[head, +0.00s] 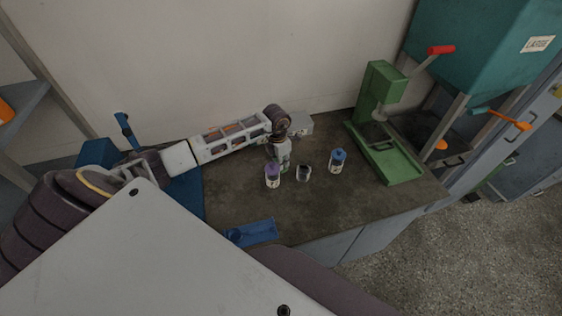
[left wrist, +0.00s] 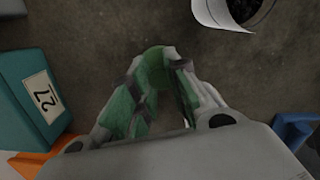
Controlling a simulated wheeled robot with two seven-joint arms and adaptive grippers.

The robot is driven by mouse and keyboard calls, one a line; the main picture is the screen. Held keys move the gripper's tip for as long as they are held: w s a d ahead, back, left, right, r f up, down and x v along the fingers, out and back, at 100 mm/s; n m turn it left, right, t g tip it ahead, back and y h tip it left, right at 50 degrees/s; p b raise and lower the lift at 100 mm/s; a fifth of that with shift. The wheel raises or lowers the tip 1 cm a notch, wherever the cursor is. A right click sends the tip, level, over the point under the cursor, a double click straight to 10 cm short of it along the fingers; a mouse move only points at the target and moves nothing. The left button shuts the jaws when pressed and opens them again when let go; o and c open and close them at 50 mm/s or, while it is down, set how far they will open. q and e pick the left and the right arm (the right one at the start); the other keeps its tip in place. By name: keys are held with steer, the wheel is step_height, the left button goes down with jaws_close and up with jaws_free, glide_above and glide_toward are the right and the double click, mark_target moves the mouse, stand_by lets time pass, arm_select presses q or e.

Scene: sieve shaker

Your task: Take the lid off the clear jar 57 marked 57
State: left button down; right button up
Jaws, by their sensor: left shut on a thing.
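My left gripper (head: 284,158) is over the bench, just behind a row of small jars. In the left wrist view its fingers (left wrist: 157,62) are shut on a round, dark green piece (left wrist: 154,72) that looks like a lid; the fingers partly hide it. A clear jar with a white label (head: 304,173) stands apart from the gripper, to its right. In the left wrist view this jar (left wrist: 222,14) is cut off by the top edge; its mouth is open and dark grainy matter shows inside. Its number cannot be read. My right gripper is not in view.
A purple-lidded jar (head: 272,176) and a blue-lidded jar (head: 338,161) flank the open jar. A green press (head: 385,130) stands right, and a blue tray (head: 252,232) lies at the front. Bare bench (head: 320,205) lies ahead of the jars.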

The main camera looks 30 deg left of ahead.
arm_select(q)
steer(key=shift+f, duration=0.15)
steer(key=c, duration=1.4)
jaws_free()
steer(key=r, duration=0.4)
steer(key=r+b, duration=0.1)
steer(key=r, duration=0.3)
steer(key=s+r, duration=0.1)
steer(key=r, duration=0.3)
steer(key=shift+a+r, duration=0.15)
steer(key=shift+a, duration=0.05)
